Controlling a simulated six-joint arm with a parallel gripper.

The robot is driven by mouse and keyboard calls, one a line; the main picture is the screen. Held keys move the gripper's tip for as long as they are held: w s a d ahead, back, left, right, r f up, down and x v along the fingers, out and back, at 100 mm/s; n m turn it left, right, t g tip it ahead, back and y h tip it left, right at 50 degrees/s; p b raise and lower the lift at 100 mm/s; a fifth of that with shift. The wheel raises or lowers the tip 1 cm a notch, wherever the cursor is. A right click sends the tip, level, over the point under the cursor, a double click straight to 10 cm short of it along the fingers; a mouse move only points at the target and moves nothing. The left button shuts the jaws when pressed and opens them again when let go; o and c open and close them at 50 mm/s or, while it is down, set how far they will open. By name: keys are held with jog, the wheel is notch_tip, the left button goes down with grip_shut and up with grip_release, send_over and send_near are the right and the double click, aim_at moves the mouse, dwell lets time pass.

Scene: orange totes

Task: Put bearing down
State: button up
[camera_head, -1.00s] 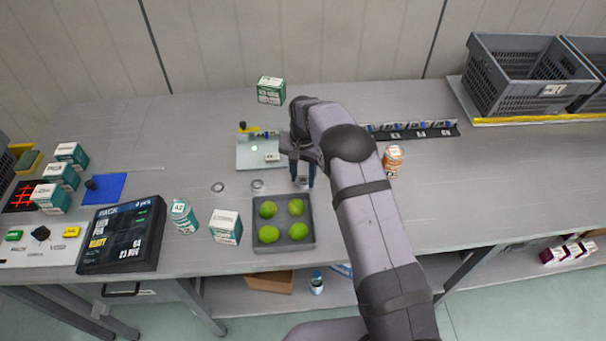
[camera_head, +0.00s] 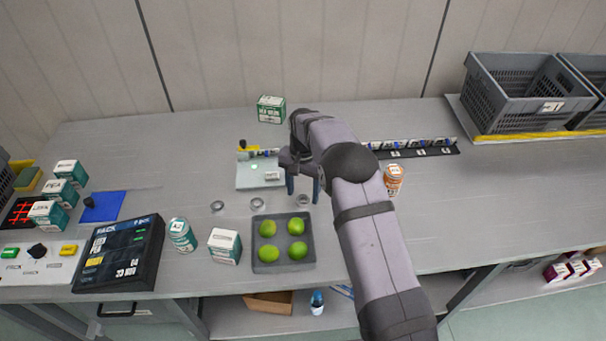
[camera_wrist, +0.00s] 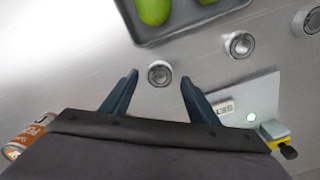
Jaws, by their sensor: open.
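A small ring-shaped metal bearing (camera_head: 303,200) lies on the grey bench, behind the tray of green fruit. In the wrist view this bearing (camera_wrist: 159,73) sits flat between and just beyond my fingertips, with bare bench around it. My gripper (camera_head: 303,192) is open above it, one blue finger to each side; the wrist view also shows my gripper (camera_wrist: 159,78) with clear gaps to the ring. Two more bearings, a middle one (camera_head: 257,203) and a left one (camera_head: 217,206), lie in a row to the left.
The dark tray (camera_head: 283,269) with green fruit is close in front. A pale plate device (camera_head: 247,181) with a green light stands behind left. An orange bottle (camera_head: 393,180) and a black strip rack (camera_head: 412,153) stand to the right. The bench farther right is clear.

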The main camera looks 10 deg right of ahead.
aim_at(305, 201)
notch_tip(305, 201, up, 10)
jog(key=b, duration=0.2)
jog(key=shift+r+b, duration=0.15)
jog(key=shift+b, duration=0.2)
jog(key=s+d+f+n, duration=0.1)
jog(key=s+d+n, duration=0.1)
jog(key=s, duration=0.9)
jog(key=s+d+f+n, duration=0.2)
jog(key=s+d, duration=0.1)
jog(key=s, duration=0.8)
jog(key=s+d+f+n, duration=0.1)
jog(key=s+d+n, duration=0.1)
jog(key=s, duration=0.9)
jog(key=shift+d+f, duration=0.2)
jog(key=shift+d, duration=0.3)
dwell(3.2)
